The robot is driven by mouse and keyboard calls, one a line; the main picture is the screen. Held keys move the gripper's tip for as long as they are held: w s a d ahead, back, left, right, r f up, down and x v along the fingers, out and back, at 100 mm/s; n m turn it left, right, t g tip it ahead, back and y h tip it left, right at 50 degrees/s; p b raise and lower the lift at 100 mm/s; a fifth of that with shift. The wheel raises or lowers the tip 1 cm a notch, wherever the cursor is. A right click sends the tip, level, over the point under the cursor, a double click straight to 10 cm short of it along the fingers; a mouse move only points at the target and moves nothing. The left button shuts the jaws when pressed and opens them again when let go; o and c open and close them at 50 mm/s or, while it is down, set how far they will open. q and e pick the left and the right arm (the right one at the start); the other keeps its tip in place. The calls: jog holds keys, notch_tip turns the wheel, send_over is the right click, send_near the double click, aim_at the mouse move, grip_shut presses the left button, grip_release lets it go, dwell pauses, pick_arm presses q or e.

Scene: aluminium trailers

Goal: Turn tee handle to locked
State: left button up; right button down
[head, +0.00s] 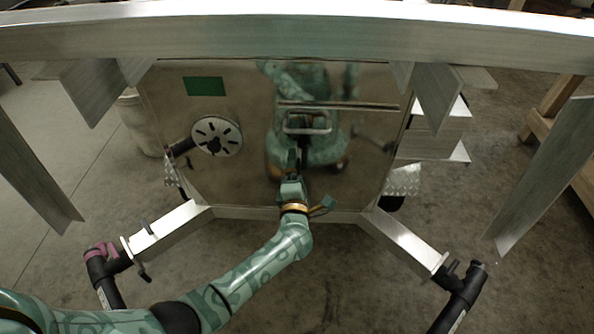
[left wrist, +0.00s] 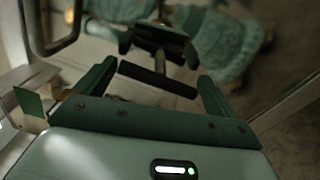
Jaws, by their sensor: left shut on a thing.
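The tee handle (left wrist: 157,80) shows in the left wrist view as a dark crossbar on a short stem, slanting down to the right. It stands out from a polished metal panel (head: 240,185), which mirrors it and my body. My left gripper (head: 293,168) reaches up to the panel's lower middle in the head view. In the left wrist view my left gripper (left wrist: 158,82) has one finger at each end of the crossbar and is shut on it. In the head view the gripper mostly hides the handle. My right gripper is not in view.
A metal pull handle (head: 307,122) sits just above my gripper. A slotted round disc (head: 216,136) and a green rectangle (head: 205,86) are at the panel's left. An aluminium beam (head: 300,38) crosses above. Angled frame arms (head: 168,230) (head: 405,240) flank the panel below.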

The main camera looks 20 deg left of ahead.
pick_arm(q)
jog(key=shift+f+m, duration=0.1)
jog(key=shift+m, duration=0.2)
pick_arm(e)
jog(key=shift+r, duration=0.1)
pick_arm(q)
jog(key=o, duration=0.6)
jog(key=p+v, duration=0.4)
jog(key=v, duration=1.2)
jog(key=shift+s+d, duration=0.1)
jog(key=shift+s, duration=0.05)
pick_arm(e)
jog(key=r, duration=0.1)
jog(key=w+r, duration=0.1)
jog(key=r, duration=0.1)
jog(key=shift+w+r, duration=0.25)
